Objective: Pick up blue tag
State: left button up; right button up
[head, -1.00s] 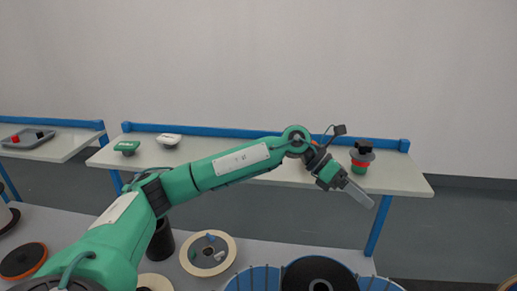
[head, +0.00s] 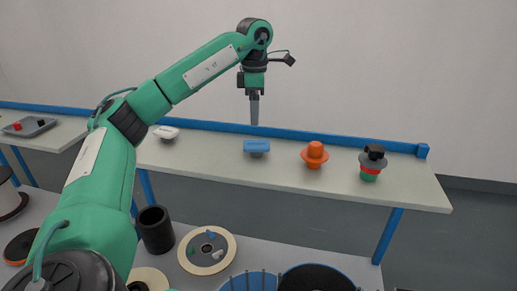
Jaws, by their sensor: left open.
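The blue tag (head: 257,146) sits on the white shelf table (head: 215,163), near its back blue rail, right of a white tag. It appears upright on a small dark base. My left gripper (head: 254,122) hangs pointing down, seemingly above or behind the blue tag in the picture. It is open with nothing in it; its fingers overlap one another from this side. How far it is from the tag in depth I cannot tell. My right gripper is not in view.
A white tag (head: 166,133) stands to the left. An orange knob-shaped piece (head: 314,154) and a stacked black, red and green piece (head: 372,163) stand to the right. A grey tray (head: 28,127) is far left. Spools (head: 228,252) and a black cylinder (head: 155,229) are below.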

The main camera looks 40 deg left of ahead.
aim_at(256, 144)
pick_arm(q)
notch_tip(256, 144, down, 3)
jog(key=shift+r+b, duration=0.2)
jog(key=shift+b, duration=0.1)
jog(key=shift+w+f, duration=0.2)
jog(key=shift+f, duration=0.9)
jog(key=shift+s+f+b, duration=0.15)
jog(key=shift+f+b, duration=0.25)
jog(key=shift+f, duration=0.45)
jog(key=shift+f+p, duration=0.3)
jog(key=shift+f, duration=0.05)
notch_tip(256, 144, down, 4)
jog(key=shift+r+p, duration=0.2)
jog(key=shift+p, duration=0.6)
jog(key=shift+f, duration=0.55)
jog(key=c, duration=1.1)
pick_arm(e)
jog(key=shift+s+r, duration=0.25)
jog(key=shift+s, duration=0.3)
